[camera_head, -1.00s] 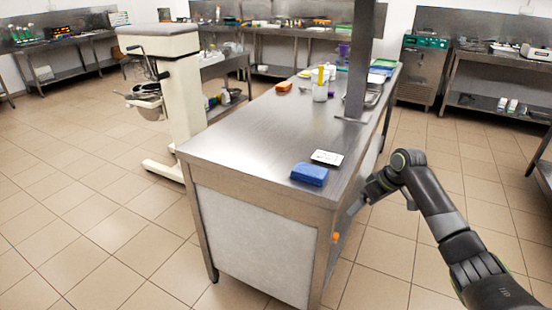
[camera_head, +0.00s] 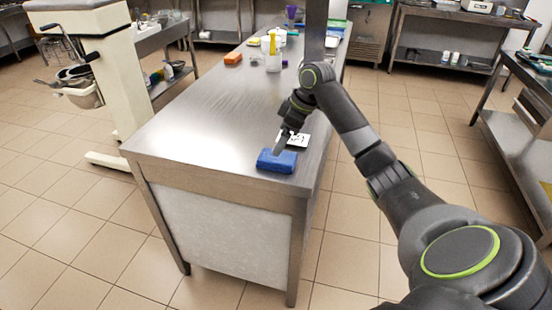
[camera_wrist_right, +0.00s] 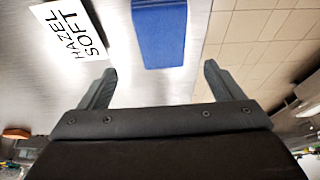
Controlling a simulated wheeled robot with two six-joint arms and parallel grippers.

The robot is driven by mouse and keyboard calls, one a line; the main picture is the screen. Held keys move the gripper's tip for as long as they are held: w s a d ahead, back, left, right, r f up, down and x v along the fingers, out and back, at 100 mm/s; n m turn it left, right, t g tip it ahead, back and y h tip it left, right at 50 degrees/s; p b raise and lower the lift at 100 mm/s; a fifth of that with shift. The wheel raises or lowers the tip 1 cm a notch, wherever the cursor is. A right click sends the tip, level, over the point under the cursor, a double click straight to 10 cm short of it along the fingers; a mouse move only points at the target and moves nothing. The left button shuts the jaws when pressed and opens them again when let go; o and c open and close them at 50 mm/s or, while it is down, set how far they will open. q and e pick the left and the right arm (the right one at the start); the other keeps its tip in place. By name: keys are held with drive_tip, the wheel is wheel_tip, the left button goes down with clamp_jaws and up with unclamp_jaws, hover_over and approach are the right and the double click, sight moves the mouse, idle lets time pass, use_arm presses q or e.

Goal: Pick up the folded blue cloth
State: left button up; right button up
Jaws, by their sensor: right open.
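The folded blue cloth (camera_head: 277,161) lies flat near the front right corner of the steel table. In the right wrist view the cloth (camera_wrist_right: 159,32) shows at the top, ahead of the fingers and between their lines. My right gripper (camera_head: 282,143) is above the table just behind the cloth, partly in front of the white card. In the right wrist view my right gripper (camera_wrist_right: 154,84) is open with nothing between its fingers. My left gripper is not in view.
A white card (camera_wrist_right: 73,38) reading "HAZEL SOFT" lies beside the cloth on the steel table (camera_head: 210,115). An orange block (camera_head: 233,58) and a bottle (camera_head: 273,55) stand farther back. A steel post (camera_head: 314,35) rises from the table. The table's left middle is clear.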

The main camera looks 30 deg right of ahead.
sight(279, 157)
drive_tip(key=shift+w+a+f, duration=0.1)
drive_tip(key=shift+a+f, duration=0.1)
drive_tip(key=shift+f, duration=0.7)
drive_tip(key=x, duration=0.1)
drive_tip(key=p+x, duration=0.1)
drive_tip(key=x, duration=0.1)
drive_tip(key=shift+s+f, duration=0.3)
drive_tip(key=shift+f, duration=0.15)
drive_tip(key=shift+w+a+f, duration=0.1)
drive_tip(key=shift+w+f, duration=0.1)
drive_tip(key=shift+f, duration=0.3)
drive_tip(key=c, duration=1.1)
drive_tip(key=shift+o, duration=0.2)
wheel_tip(279, 157, up, 10)
drive_tip(key=b, duration=0.1)
drive_tip(key=o, duration=0.5)
drive_tip(key=shift+c, duration=0.2)
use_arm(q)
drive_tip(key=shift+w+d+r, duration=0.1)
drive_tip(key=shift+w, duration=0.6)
use_arm(e)
drive_tip(key=c, duration=0.4)
